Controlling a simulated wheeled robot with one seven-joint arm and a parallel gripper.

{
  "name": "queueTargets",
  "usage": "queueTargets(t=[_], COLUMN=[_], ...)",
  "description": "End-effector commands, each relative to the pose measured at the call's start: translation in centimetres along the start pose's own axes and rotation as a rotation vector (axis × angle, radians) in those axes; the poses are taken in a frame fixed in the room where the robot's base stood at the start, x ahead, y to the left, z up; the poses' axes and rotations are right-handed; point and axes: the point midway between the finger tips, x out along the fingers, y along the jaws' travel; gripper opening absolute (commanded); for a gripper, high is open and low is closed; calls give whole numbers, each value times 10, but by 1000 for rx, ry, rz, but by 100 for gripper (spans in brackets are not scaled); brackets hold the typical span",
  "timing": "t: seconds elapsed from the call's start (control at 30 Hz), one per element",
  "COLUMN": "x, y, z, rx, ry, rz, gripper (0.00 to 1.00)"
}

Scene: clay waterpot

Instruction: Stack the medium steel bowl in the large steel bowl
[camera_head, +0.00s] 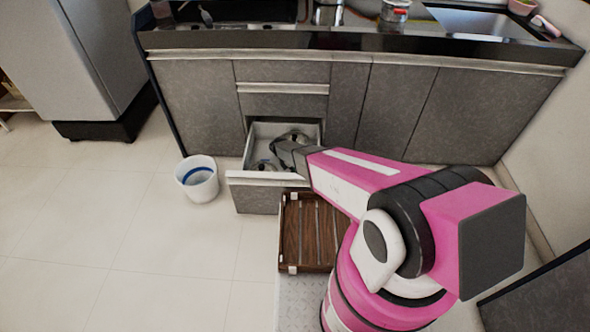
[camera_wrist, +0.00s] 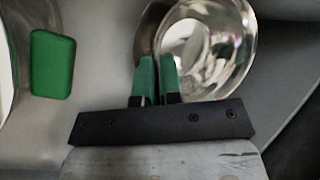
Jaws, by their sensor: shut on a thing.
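My gripper (camera_head: 280,151) reaches into the open drawer in the head view. In the wrist view, its two green fingers (camera_wrist: 158,66) are shut on the rim of a shiny steel bowl (camera_wrist: 220,45). The bowl's bright inside faces the camera. A darker curved edge shows behind its left side; I cannot tell whether that is a second bowl. Part of another rounded steel thing (camera_wrist: 8,70), probably a bowl, shows at the left edge of the wrist view. In the head view the bowls in the drawer are small and partly hidden by my gripper.
The drawer (camera_head: 262,178) is pulled out, with low walls around the bowls. A green block (camera_wrist: 52,64) lies left of the fingers. A wooden slatted tray (camera_head: 311,232) is below the drawer front. A white bucket (camera_head: 198,180) stands on the floor to the left.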

Motion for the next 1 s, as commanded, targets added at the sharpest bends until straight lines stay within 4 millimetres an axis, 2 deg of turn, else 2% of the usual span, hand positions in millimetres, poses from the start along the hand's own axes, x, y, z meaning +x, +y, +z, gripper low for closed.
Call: queueTargets(t=[0.03, 0.1, 0.37, 0.53, 0.67, 1.0], x=[0, 0, -1, -10, -31, -100], y=[0, 0, 0, -4, -5, -5], z=[0, 0, 0, 4, 4, 4], rx=[0, 0, 0, 1, 0, 0], ry=[0, 0, 0, 0, -1, 0], rz=[0, 0, 1, 2, 3, 2], gripper=[16, 31, 31, 31, 31, 31])
